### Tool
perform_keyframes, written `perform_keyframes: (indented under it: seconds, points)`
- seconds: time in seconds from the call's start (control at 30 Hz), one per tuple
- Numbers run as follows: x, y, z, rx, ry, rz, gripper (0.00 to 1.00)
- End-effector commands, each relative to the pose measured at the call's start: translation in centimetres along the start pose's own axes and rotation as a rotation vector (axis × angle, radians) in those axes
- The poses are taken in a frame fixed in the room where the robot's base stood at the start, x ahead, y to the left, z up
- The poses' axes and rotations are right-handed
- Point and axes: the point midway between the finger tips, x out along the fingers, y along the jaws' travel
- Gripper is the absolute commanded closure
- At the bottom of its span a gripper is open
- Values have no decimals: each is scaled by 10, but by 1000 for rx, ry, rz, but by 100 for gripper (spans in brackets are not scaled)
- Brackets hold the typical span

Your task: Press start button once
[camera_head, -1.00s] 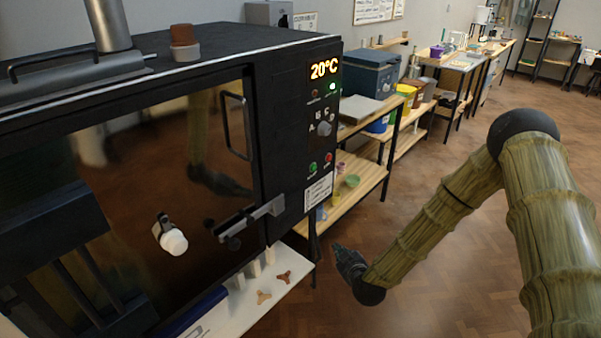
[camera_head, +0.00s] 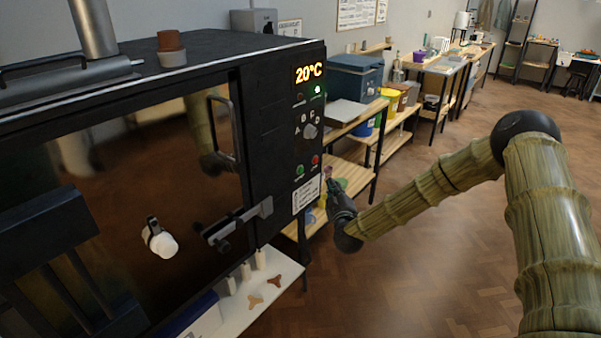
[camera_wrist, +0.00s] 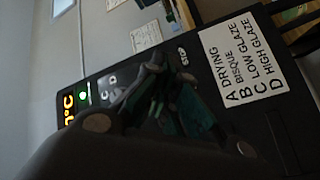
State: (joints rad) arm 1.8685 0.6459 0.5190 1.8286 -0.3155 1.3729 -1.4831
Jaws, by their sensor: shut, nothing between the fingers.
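The black kiln's control panel (camera_head: 300,110) faces right in the head view. Its green start button (camera_head: 300,170) sits low on the panel, left of and slightly below the red stop button (camera_head: 315,160). My gripper (camera_head: 329,184) is shut and empty, just right of the panel's lower part, level with the white label (camera_head: 306,195). I cannot tell whether it touches the panel. In the wrist view my shut fingers (camera_wrist: 185,108) cover part of the panel, and the start button is hidden. The STOP lettering shows just above them.
Above the buttons are a selector knob (camera_head: 310,131) and a display (camera_head: 308,74) reading 20°C. A door latch (camera_head: 240,222) sticks out left of the panel. A white shelf (camera_head: 240,310) lies below. Wooden shelving (camera_head: 350,165) stands behind my gripper; the floor at right is clear.

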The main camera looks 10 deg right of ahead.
Motion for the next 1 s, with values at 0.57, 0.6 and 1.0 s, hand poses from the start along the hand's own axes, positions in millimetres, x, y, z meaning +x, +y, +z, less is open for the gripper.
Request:
perform_keyframes:
  seconds: [0.57,0.6,1.0]
  points:
    - [22,-18,-14,1,-2,0,100]
    - [25,-20,-16,2,-2,1,100]
    - [54,-39,-37,1,-1,0,100]
